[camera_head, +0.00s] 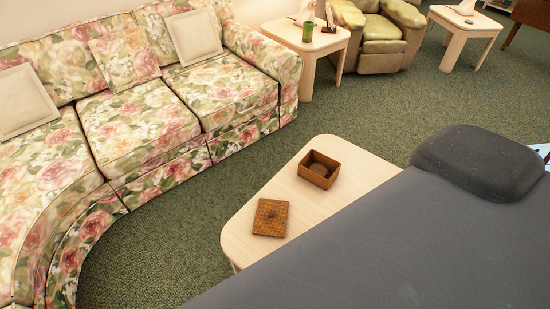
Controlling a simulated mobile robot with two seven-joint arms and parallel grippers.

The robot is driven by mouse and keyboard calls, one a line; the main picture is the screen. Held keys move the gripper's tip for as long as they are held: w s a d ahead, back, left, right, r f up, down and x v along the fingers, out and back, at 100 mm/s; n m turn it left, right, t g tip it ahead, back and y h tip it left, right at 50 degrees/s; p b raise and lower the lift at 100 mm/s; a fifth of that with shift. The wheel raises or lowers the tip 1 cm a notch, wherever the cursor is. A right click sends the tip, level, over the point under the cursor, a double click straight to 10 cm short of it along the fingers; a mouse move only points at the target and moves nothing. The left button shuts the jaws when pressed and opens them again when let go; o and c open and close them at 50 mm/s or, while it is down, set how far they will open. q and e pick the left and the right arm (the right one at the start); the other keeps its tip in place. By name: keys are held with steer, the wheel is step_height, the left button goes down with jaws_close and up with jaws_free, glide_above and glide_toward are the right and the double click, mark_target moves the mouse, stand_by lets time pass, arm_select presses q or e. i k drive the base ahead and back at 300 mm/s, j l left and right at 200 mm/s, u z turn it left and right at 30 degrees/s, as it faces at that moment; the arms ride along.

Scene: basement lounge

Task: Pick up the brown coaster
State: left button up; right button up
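A light wood coffee table (248,235) stands in the middle, partly hidden by a large dark grey shape in front that seems to be my own body. A square brown wooden piece with a small round knob (271,217) lies flat near the table's left end; it looks like a lid. An open brown wooden box (318,170) stands behind and right of it, apart from it. A round brown thing (319,169) lies inside the box and may be the coaster; I cannot tell for sure. Neither of my grippers is in view.
A floral sofa (150,110) with cushions runs along the left and back. A side table (290,35) with a green cylinder (307,32) and an olive armchair (380,35) stand at the back. Green carpet (185,240) lies clear between sofa and coffee table.

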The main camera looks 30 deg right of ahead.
mark_target(320, 170)
steer(key=u, duration=1.15)
steer(key=i+j+z, duration=0.1)
steer(key=i+z, duration=0.2)
steer(key=i, duration=0.5)
steer(key=i+l+z, duration=0.1)
steer(key=i+z, duration=0.25)
steer(key=i, duration=0.25)
steer(key=i+j+z, duration=0.1)
steer(key=i+z, duration=0.2)
steer(key=i, duration=0.35)
steer(key=i+z, duration=0.3)
steer(key=i, duration=0.3)
steer(key=i+z, duration=0.35)
steer(key=i, duration=0.25)
steer(key=i+j+z, duration=0.1)
steer(key=z, duration=3.4)
steer(key=i+z, duration=0.15)
steer(key=z, duration=0.3)
